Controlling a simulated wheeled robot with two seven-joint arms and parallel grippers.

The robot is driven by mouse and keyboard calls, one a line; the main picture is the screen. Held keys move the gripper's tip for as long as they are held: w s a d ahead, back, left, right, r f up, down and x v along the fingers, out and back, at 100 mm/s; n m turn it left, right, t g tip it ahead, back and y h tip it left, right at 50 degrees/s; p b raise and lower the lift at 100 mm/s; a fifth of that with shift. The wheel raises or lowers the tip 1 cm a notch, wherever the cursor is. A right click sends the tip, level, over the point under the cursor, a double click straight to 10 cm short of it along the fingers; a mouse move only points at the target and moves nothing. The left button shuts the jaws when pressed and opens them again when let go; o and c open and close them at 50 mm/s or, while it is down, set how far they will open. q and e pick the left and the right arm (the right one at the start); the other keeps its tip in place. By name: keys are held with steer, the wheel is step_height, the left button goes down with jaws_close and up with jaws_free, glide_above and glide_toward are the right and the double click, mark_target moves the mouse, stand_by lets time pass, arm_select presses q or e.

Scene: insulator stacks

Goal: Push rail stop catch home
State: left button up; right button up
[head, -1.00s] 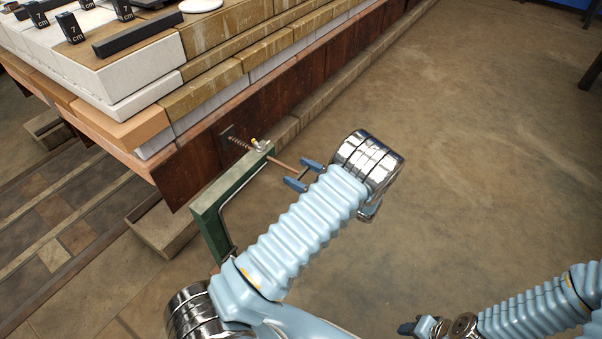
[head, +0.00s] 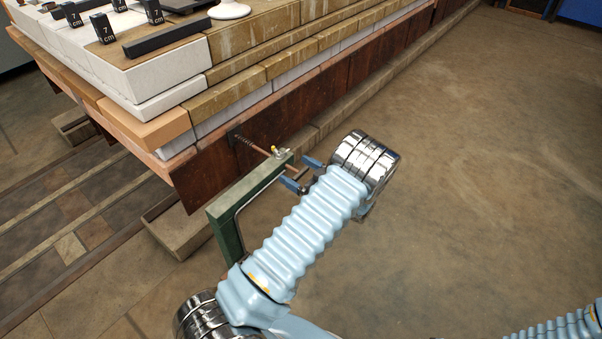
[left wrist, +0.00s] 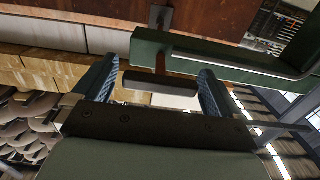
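A dark crossbar handle (left wrist: 160,82) sits on the rod's near end. My left gripper (head: 303,174) is at this handle. In the left wrist view its blue fingers (left wrist: 158,88) stand wide apart, with the crossbar lying across the gap between them. I cannot tell whether they touch it. My right gripper is out of view.
Bare brown floor (head: 480,180) is open to the right.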

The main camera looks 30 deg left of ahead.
arm_select(q)
steer(key=s+d, duration=0.1)
steer(key=d, duration=1.3)
